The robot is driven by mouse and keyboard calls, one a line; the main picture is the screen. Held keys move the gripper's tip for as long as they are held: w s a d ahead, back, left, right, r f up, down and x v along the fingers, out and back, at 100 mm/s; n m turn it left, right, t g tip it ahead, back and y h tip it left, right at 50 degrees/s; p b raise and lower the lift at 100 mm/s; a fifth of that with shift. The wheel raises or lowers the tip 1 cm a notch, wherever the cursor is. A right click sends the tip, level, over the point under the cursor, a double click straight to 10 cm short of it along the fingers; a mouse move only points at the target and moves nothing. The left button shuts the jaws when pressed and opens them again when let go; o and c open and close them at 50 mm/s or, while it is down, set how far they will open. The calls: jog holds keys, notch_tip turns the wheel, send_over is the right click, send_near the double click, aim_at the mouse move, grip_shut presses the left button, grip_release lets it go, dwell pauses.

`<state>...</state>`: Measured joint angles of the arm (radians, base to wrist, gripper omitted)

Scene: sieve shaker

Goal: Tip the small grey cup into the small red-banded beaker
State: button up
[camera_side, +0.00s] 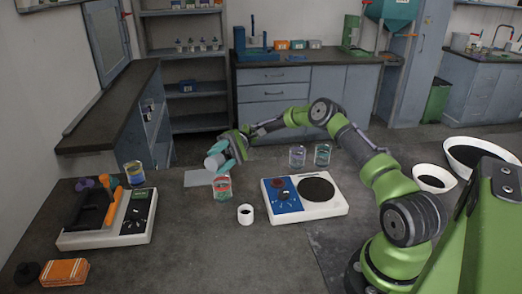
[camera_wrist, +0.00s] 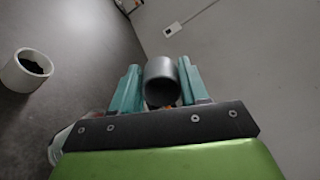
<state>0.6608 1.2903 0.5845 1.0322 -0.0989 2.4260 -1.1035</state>
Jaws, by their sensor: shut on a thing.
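The small grey cup (camera_side: 213,161) is held between the teal fingers of my gripper (camera_side: 226,157), which is shut on it. In the side view the cup is tilted and above the small red-banded beaker (camera_side: 222,188), close to its rim. The beaker stands upright on the dark bench. In the wrist view the grey cup (camera_wrist: 160,82) sits between both fingers of my gripper (camera_wrist: 158,85). A piece of clear glass (camera_wrist: 58,146) shows at the lower left there, mostly hidden by the gripper body. I cannot tell whether anything is leaving the cup.
A white cup with dark contents (camera_side: 245,215) stands just right of the beaker. A white device with a dark round plate (camera_side: 334,207) is further right. Two beakers (camera_side: 297,156) (camera_side: 322,154) stand behind it. Another beaker (camera_side: 135,174) and a white-based device (camera_side: 105,239) are at left.

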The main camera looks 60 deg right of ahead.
aim_at(215, 158)
jog(key=h, duration=0.2)
jog(key=shift+a+r+t+h, duration=0.25)
jog(key=shift+t+h, duration=0.05)
jog(key=h, duration=0.1)
jog(key=r+h, duration=0.1)
jog(key=h, duration=0.1)
jog(key=shift+s+a+t, duration=0.1)
jog(key=shift+a+t, duration=0.2)
jog(key=shift+t, duration=0.1)
jog(key=shift+h, duration=0.7)
jog(key=h, duration=0.1)
jog(key=r+t+h, duration=0.1)
jog(key=h, duration=0.1)
jog(key=shift+s+a, duration=0.1)
jog(key=shift+a, duration=0.25)
jog(key=shift+f+h, duration=0.1)
jog(key=shift+h, duration=0.7)
